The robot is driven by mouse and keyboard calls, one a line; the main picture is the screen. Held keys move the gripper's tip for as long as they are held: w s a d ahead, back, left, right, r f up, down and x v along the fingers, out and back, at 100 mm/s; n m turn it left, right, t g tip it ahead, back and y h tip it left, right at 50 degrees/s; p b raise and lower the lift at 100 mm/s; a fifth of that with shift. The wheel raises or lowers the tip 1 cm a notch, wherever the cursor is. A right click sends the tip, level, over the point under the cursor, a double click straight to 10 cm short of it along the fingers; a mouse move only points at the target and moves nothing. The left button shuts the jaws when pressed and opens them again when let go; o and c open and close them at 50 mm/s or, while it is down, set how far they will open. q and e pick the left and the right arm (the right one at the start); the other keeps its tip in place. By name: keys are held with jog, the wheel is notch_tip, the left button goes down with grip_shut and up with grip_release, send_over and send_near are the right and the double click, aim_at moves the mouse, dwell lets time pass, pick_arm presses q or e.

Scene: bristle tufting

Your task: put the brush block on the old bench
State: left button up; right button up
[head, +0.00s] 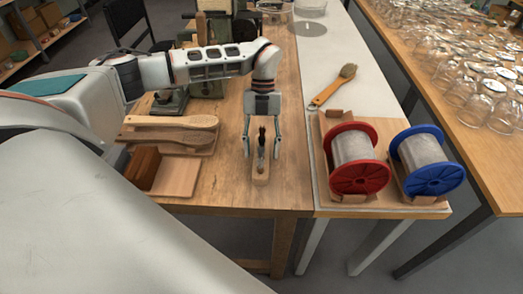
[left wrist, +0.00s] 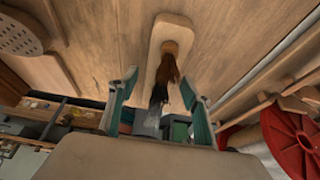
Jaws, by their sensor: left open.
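The brush block (head: 261,179) is a pale, round-ended wooden piece with tufts of dark, brown and grey bristles standing on it. It rests on the brown wooden bench (head: 225,190), near the front edge. My left gripper (head: 262,151) is open above the block, with one finger on each side of the tufts. In the left wrist view the block (left wrist: 168,24) lies flat on the wood. Its tufts point toward the camera between the open fingers (left wrist: 160,82), with gaps on both sides. My right gripper is not in view.
Wooden brush pieces (head: 170,122) lie stacked left of the block. A red spool (head: 359,180) and a blue spool (head: 428,162) stand to the right on a board. A handled brush (head: 334,86) lies on the pale bench top (head: 375,95). Many glasses (head: 470,75) crowd the far-right table.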

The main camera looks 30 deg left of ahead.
pick_arm(q)
jog(key=v, duration=1.1)
jog(key=shift+r, duration=0.1)
jog(key=shift+s, duration=0.1)
